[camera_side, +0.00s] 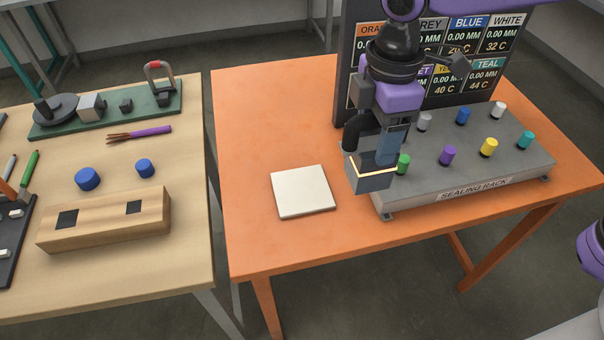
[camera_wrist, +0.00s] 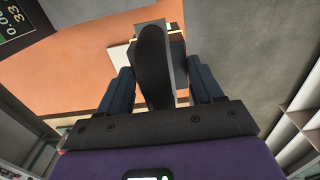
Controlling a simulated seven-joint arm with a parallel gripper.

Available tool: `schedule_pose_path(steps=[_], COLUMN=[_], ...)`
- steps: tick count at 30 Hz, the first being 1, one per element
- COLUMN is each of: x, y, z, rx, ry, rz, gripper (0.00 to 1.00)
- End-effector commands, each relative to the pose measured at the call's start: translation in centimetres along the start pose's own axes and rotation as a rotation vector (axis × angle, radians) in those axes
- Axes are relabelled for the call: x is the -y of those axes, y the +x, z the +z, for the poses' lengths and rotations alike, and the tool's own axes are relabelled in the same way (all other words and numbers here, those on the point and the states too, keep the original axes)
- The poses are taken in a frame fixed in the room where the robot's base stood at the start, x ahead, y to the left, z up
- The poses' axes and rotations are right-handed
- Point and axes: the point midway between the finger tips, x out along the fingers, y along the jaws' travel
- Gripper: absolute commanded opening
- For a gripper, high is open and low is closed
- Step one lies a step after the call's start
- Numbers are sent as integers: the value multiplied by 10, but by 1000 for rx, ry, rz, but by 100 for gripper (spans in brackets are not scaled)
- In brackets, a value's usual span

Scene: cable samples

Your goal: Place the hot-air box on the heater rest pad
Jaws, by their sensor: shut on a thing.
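The hot-air box (camera_side: 368,180) is a grey block with a glowing orange-yellow strip and a black curved part on its left. My gripper (camera_side: 390,140) is shut on it from above. The box is in front of the left end of the sealing rack; whether it touches the rack is unclear. The heater rest pad (camera_side: 303,192), a flat white square, lies bare on the orange table to the left of the box. In the wrist view, the box (camera_wrist: 178,45) shows beyond my fingers (camera_wrist: 163,85), partly hidden by a black part, with a sliver of the pad (camera_wrist: 121,56) beside it.
The grey sealing rack (camera_side: 470,187) carries several coloured caps, including a green one (camera_side: 403,163) close to the box. A dark display board (camera_side: 345,70) stands behind it. The orange table (camera_side: 260,120) is clear around the pad. A wooden bench with tools is at left.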

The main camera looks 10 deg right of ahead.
Motion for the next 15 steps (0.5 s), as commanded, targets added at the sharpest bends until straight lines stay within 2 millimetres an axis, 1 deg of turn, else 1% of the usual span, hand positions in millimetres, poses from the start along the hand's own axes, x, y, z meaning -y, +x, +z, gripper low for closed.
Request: schedule_pose_path(steps=[15], x=[-65], y=[41], z=[-59], rx=[-1], ry=[1], rz=[1], gripper=[22])
